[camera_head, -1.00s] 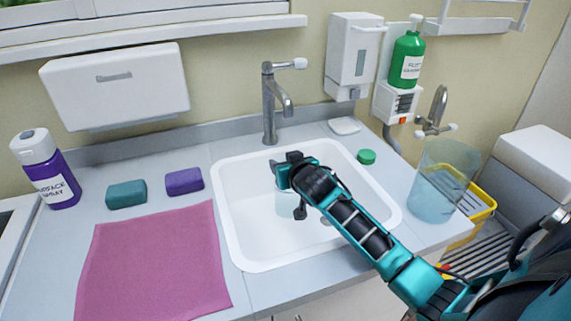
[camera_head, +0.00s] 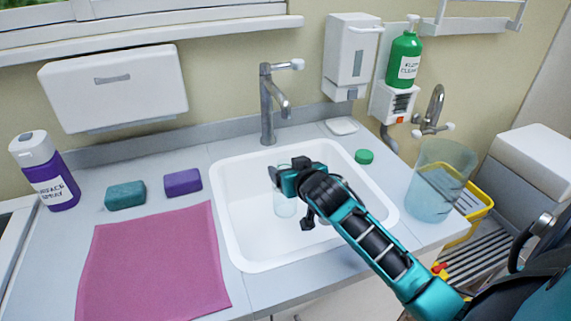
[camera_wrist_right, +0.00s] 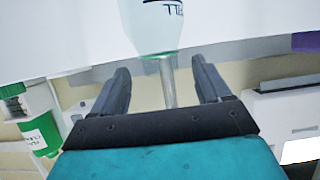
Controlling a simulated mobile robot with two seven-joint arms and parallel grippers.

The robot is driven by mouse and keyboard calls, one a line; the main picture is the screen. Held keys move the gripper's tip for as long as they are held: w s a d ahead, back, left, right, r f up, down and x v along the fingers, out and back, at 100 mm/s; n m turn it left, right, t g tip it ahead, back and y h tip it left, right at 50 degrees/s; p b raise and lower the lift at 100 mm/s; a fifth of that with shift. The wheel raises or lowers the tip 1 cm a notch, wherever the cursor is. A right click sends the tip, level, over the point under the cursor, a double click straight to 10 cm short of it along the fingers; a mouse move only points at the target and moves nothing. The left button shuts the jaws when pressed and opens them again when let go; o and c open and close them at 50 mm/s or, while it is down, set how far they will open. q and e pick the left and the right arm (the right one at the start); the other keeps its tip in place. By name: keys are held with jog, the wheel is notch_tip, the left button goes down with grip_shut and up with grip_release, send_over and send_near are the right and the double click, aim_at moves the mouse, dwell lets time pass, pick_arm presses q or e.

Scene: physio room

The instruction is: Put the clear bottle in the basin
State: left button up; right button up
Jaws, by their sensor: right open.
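The clear bottle (camera_head: 285,206) stands in the white basin (camera_head: 232,240), partly hidden behind my right gripper in the head view. My right gripper (camera_head: 280,178) is over the basin at the bottle's upper part. In the right wrist view the gripper (camera_wrist_right: 162,78) is open, with its two dark fingers apart. The bottle (camera_wrist_right: 157,28), with dark lettering, shows just beyond the fingertips there, and they do not close on it. My left gripper is not in view.
A grey tap (camera_head: 268,105) rises behind the basin. Left are a pink cloth (camera_head: 155,262), teal sponge (camera_head: 125,195), purple sponge (camera_head: 183,182) and spray bottle (camera_head: 50,178).

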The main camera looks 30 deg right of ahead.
jog(key=shift+v, duration=1.25)
